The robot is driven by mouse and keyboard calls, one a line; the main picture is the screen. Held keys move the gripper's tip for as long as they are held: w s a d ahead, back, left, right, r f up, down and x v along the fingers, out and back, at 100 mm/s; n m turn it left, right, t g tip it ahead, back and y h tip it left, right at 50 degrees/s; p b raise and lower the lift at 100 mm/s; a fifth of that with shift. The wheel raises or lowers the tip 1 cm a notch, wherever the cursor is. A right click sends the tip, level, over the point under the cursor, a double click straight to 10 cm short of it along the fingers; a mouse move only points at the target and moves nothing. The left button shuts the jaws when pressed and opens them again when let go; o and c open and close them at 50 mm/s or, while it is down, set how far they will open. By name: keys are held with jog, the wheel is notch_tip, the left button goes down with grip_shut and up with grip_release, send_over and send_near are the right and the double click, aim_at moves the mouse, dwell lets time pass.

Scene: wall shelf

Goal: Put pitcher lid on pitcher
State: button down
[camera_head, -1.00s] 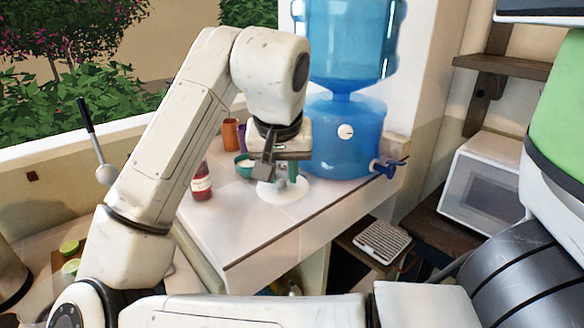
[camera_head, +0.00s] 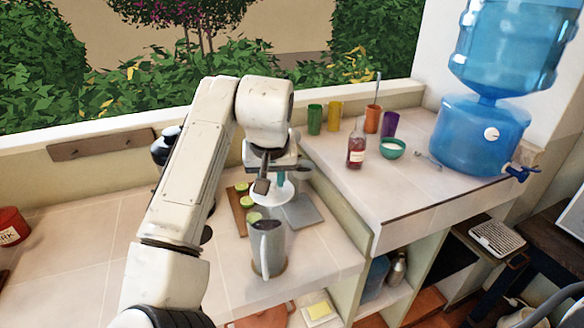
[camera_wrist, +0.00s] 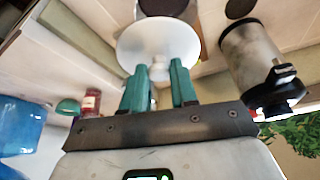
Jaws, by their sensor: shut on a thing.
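The white round pitcher lid (camera_head: 272,194) is held flat below my gripper (camera_head: 275,176), above the counter. In the wrist view the teal fingers of my gripper (camera_wrist: 158,72) are shut on the knob of the lid (camera_wrist: 158,40). The grey pitcher (camera_head: 267,250) stands upright on the lower counter, with its dark open top facing up. The lid is above and apart from the pitcher, slightly beyond it in the head view. A dark shape behind the lid in the wrist view is partly hidden; I cannot tell if it is the pitcher.
A cutting board (camera_head: 240,212) with lime slices lies behind the pitcher. On the raised counter at right stand a red bottle (camera_head: 356,146), a green bowl (camera_head: 392,148), several cups and a blue water dispenser (camera_head: 480,135). The lower counter's left part is mostly clear.

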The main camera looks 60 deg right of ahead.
aim_at(265, 202)
jog(key=shift+w+a+f, duration=0.15)
jog(key=shift+w+a, duration=0.4)
jog(key=shift+a, duration=0.05)
jog(key=shift+f, duration=0.15)
notch_tip(265, 202, down, 4)
jog(key=b, duration=0.4)
jog(key=shift+f+b, duration=0.3)
jog(key=shift+f, duration=0.4)
jog(key=shift+f, duration=0.4)
dwell(0.6)
dwell(0.4)
jog(key=c, duration=0.8)
grip_release()
jog(key=shift+r+p, duration=0.15)
jog(key=shift+p, duration=0.25)
